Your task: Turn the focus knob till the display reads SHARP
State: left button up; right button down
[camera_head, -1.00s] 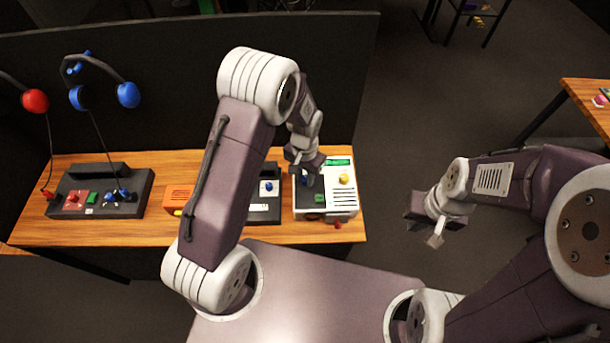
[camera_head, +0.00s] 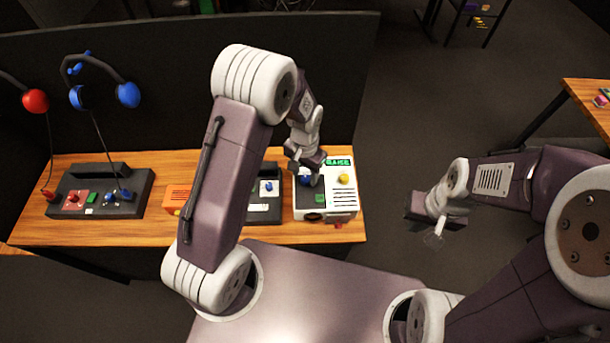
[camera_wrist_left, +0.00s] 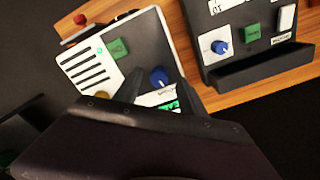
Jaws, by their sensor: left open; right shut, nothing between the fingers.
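A white and dark panel unit (camera_head: 327,210) stands at the right end of the bench. It has a green display (camera_head: 339,161) with text too small to read surely, a yellow knob (camera_head: 344,178), a blue knob (camera_head: 306,180) and a green button (camera_head: 319,198). Which knob is the focus knob I cannot tell. My left gripper (camera_head: 309,178) is open over the blue knob. In the left wrist view the blue knob (camera_wrist_left: 159,77) shows between the fingers; contact is unclear. The display (camera_wrist_left: 168,106) is partly hidden there. My right gripper (camera_head: 434,238) is shut and empty, off the bench.
A dark panel (camera_head: 265,209) with a blue knob stands just left of the unit, partly behind my left arm. An orange box (camera_head: 178,197) and a black console (camera_head: 100,190) are further left. Headphones (camera_head: 100,90) hang on the dark back wall.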

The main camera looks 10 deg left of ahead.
aim_at(305, 179)
pick_arm(q)
notch_tip(305, 179, up, 8)
jog(key=shift+f, duration=0.1)
dwell(0.4)
jog(key=s+a+r+n+t, duration=0.1)
jog(key=s+a+n, duration=0.3)
jog(key=s, duration=0.9)
jog(key=shift+a+r, duration=0.2)
jog(key=shift+a, duration=0.65)
jog(key=shift+s, duration=0.15)
